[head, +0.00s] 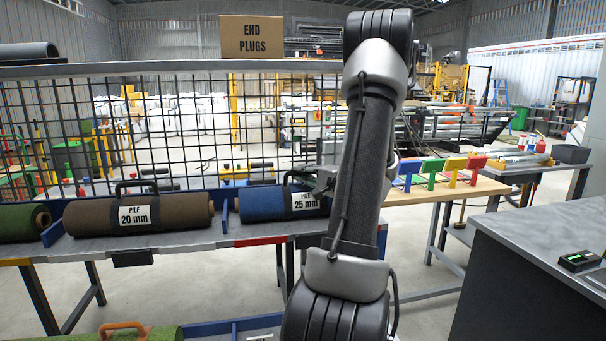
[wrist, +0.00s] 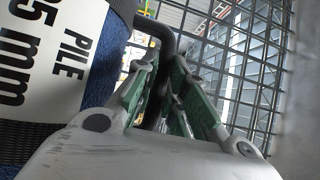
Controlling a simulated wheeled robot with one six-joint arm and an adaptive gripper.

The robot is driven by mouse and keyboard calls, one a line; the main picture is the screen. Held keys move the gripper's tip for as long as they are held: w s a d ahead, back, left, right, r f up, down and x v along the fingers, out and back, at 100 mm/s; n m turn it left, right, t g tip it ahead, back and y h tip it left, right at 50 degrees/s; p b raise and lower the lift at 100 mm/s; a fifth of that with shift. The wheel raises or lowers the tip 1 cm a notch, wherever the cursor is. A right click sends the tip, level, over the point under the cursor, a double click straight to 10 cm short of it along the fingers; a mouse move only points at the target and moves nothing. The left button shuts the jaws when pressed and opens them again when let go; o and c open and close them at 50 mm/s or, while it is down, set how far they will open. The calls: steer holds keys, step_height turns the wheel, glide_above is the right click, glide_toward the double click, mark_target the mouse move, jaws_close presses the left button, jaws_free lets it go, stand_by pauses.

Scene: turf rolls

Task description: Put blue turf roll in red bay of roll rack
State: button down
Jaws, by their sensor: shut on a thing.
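The blue turf roll (head: 262,203) lies level at the roll rack (head: 185,243), with a black band, a black carry handle and a white "PILE 25 mm" label. It is in the bay whose front edge has a red strip (head: 258,241), right of a blue divider (head: 225,214). I cannot tell if it bears fully on the rack bed. My gripper (head: 318,184) is at the roll's handle, partly hidden behind my arm. In the wrist view, my gripper (wrist: 160,85) is closed on the black handle, beside the blue roll (wrist: 75,75). The roll's right end is hidden.
A brown "20 mm" roll (head: 140,212) fills the bay to the left, and a green roll (head: 22,222) lies farther left. Wire mesh (head: 180,130) stands behind the rack. An "END PLUGS" box (head: 252,37) sits above. A grey counter (head: 550,235) is at right.

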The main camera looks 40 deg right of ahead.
steer(key=c, duration=1.5)
jaws_free()
steer(key=shift+o, duration=0.2)
